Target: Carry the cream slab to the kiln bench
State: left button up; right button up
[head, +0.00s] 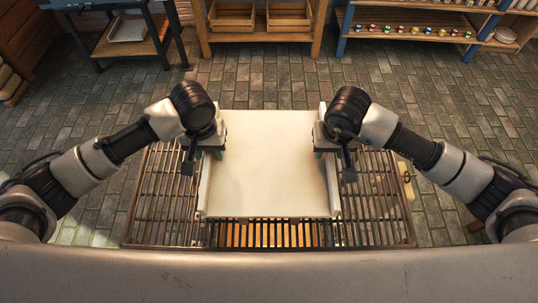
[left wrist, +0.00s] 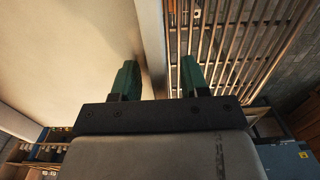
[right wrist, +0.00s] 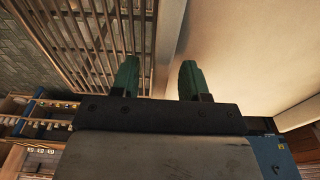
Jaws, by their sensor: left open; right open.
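The cream slab (head: 270,165), a wide pale board with raised side edges, lies flat on a slatted rack (head: 375,205) in front of me. My left gripper (head: 197,154) is at the slab's left edge, open. In the left wrist view its green fingers (left wrist: 158,78) stand on either side of the slab's edge wall (left wrist: 152,40). My right gripper (head: 334,150) is at the right edge, also open. In the right wrist view its fingers (right wrist: 158,78) stand on either side of that edge (right wrist: 170,35). I cannot tell whether the fingers touch it. No bench is clearly marked as the kiln bench.
A wooden bench with two crates (head: 262,16) stands beyond the slab. A dark table (head: 125,30) with a shelf is at the upper left. A blue-legged shelf (head: 420,22) with small colourful pots is at the upper right. Brick floor (head: 270,80) lies open between.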

pick_arm(q)
jog(key=shift+f, duration=0.25)
pick_arm(e)
jog(key=shift+f, duration=0.2)
pick_arm(q)
grip_shut()
pick_arm(e)
grip_shut()
dwell(0.8)
pick_arm(q)
jog(key=shift+w+r, duration=0.2)
jog(key=shift+r, duration=0.05)
pick_arm(e)
jog(key=shift+w+r, duration=0.2)
jog(key=shift+r, duration=0.05)
